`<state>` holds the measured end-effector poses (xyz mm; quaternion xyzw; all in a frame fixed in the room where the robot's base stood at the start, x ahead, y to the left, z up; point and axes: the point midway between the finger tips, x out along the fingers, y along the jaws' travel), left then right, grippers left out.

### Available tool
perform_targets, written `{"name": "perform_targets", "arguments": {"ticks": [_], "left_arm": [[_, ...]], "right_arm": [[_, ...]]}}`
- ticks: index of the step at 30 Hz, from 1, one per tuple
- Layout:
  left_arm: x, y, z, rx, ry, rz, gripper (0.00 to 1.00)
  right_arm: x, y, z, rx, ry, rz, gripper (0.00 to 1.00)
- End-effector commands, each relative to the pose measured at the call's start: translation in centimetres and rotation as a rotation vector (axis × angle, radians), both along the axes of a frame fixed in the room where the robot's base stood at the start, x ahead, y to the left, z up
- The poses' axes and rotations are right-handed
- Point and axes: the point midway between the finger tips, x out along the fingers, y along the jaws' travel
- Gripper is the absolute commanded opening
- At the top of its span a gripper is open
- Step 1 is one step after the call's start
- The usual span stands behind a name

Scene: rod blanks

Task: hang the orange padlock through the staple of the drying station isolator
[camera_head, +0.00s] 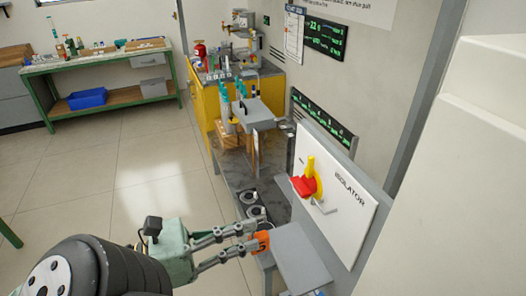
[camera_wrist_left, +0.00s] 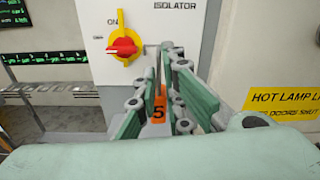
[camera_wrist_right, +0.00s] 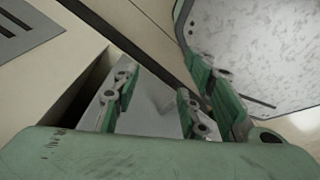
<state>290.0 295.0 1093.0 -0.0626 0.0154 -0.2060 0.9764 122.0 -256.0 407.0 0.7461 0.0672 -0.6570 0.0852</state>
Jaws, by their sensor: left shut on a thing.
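The orange padlock (camera_head: 261,241) is held at the fingertips of my left gripper (camera_head: 249,236), in front of and below the isolator. In the left wrist view the padlock (camera_wrist_left: 158,111) shows a black 5 and sits between the two fingers; its shackle is hard to make out. The isolator (camera_head: 345,215) is a white wall panel with a red handle (camera_head: 303,186) on a yellow plate. A grey bar, apparently the staple (camera_head: 323,206), sticks out below the handle, apart from the padlock. My right gripper (camera_wrist_right: 155,100) is open and empty in the right wrist view.
A small grey shelf (camera_head: 298,262) stands below the isolator, close to the padlock. A grey bench (camera_head: 268,176) with round items runs behind it, and a yellow cabinet (camera_head: 207,112) stands farther back. A green-framed table (camera_head: 118,92) is at back left. The floor between is clear.

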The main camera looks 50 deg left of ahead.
Motion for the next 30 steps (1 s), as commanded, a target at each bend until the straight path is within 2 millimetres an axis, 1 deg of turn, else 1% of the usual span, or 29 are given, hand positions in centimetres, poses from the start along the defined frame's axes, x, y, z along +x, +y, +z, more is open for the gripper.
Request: {"name": "perform_targets", "arguments": {"ticks": [1,5,9,13,17,24,30], "left_arm": [[-0.3,0.0,0.2,0.001,0.002,0.000,0.00],[-0.6,0.0,0.4,0.001,0.001,-0.004,0.00],[-0.5,0.0,0.3,0.001,0.001,-0.004,0.00],[-0.5,0.0,0.4,0.000,0.000,-0.005,0.00],[-0.3,-0.1,0.4,-0.001,-0.001,-0.009,0.00],[1.3,-0.8,0.4,-0.001,-0.001,-0.010,0.00],[2.8,-1.4,0.5,-0.001,-0.001,-0.010,0.00]], "right_arm": [[-0.5,0.1,0.0,0.002,0.007,0.000,0.40],[-1.9,1.1,-0.1,0.012,0.026,-0.002,0.40],[-4.1,2.4,-0.2,0.026,0.058,0.001,0.40],[-5.1,3.1,-0.2,0.034,0.071,0.004,0.40],[-4.7,2.9,0.0,0.032,0.064,0.003,0.40],[-2.2,1.6,0.4,0.019,0.029,-0.001,0.40],[-2.3,1.4,0.8,0.016,0.029,-0.003,0.40]]}}
